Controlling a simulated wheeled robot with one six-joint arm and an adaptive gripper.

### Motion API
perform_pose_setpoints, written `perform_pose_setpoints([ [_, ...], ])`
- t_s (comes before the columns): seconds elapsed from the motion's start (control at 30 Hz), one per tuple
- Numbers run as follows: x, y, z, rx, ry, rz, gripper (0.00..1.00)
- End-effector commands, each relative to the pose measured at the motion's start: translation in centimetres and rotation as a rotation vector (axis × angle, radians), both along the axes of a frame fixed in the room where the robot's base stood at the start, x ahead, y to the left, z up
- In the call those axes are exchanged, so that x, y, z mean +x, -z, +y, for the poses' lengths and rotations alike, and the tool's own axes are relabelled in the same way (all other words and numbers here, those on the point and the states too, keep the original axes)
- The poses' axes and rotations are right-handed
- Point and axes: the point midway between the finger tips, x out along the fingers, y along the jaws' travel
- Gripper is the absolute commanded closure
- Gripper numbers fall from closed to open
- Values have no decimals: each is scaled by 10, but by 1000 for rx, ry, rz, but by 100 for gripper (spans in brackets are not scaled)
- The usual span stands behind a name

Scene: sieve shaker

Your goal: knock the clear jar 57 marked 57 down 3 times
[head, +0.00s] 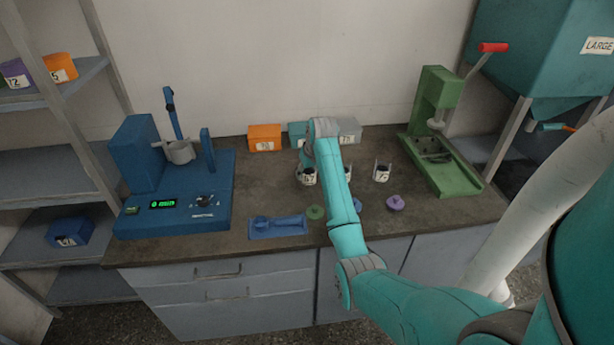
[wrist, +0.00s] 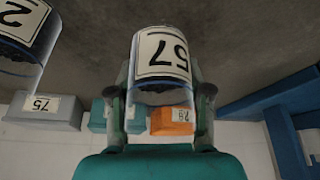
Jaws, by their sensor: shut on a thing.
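The clear jar 57 (wrist: 162,60) fills the middle of the wrist view, its white label upside down in that picture. My gripper (wrist: 163,95) is shut on it, one finger on each side. In the head view the jar (head: 307,177) shows just left of my arm, which hides most of the gripper. I cannot tell whether the jar touches the bench or hangs slightly above it. A dark fill shows inside it.
Another jar (head: 381,173) stands to the right, and one more is partly behind my arm. Small boxes, including an orange one (head: 265,138), line the wall. Loose lids (head: 396,202) lie in front.

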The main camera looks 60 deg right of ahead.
Motion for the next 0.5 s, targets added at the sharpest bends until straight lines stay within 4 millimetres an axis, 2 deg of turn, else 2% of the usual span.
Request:
perform_pose_setpoints([
  [0.1,0,-8,0,-1,0,-2,96],
  [0.33,1,-8,-1,-4,-1,-4,96],
  [0.5,0,12,0,-1,-1,-2,96],
])
